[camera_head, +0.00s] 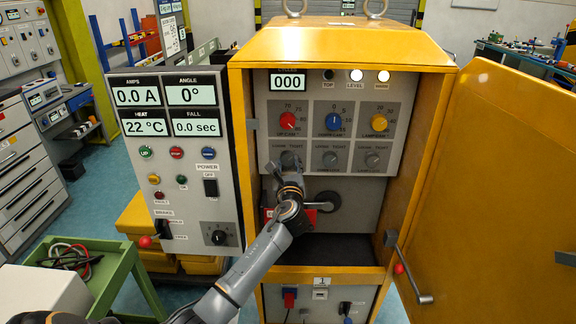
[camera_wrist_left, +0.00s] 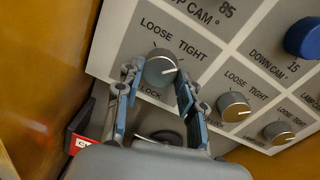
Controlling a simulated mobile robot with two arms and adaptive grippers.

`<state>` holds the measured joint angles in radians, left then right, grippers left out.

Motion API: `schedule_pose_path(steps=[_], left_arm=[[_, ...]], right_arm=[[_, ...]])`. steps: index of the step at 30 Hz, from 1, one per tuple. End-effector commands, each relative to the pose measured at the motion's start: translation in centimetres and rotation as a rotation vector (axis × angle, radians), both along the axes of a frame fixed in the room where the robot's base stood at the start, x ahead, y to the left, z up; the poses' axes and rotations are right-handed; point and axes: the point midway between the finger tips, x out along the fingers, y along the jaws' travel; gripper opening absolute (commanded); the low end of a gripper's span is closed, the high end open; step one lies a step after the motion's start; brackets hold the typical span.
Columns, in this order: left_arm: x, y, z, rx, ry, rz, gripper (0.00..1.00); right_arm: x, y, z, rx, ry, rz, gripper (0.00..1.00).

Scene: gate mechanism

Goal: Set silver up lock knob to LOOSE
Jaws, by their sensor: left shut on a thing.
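The silver up lock knob (camera_wrist_left: 160,68) sits between my left gripper's fingertips in the left wrist view. It lies under the printed words LOOSE and TIGHT, and its white mark points to the right, nearer the TIGHT side. My left gripper (camera_wrist_left: 156,80) is shut on this knob, with one finger on each side. In the head view my left gripper (camera_head: 290,184) reaches into the yellow cabinet and hides the knob. My right gripper is in neither view.
Two other silver lock knobs (camera_head: 330,159) (camera_head: 372,160) sit to the right. Above are red (camera_head: 288,120), blue (camera_head: 333,121) and yellow (camera_head: 379,122) knobs. The yellow cabinet door (camera_head: 500,190) stands open at the right. A grey display panel (camera_head: 190,225) is at the left.

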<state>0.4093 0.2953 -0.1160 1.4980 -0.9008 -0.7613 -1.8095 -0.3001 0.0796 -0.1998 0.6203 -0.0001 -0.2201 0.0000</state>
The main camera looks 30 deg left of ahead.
Motion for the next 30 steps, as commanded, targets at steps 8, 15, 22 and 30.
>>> schedule_pose_path(steps=[8, 15, 22, 30], left_arm=[[0.01, 0.01, 0.06, -0.107, -0.065, 0.0, 0.07], [0.0, -0.02, 0.09, -0.283, -0.174, 0.0, 0.07], [0.0, 0.02, 0.12, -0.47, -0.288, 0.0, 0.07], [-0.01, 0.0, 0.15, -0.69, -0.424, 0.0, 0.07]], right_arm=[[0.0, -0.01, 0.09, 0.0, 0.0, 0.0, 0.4], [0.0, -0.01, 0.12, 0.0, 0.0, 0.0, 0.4], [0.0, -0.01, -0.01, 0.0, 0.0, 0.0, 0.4], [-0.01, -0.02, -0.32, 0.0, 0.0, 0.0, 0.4]])
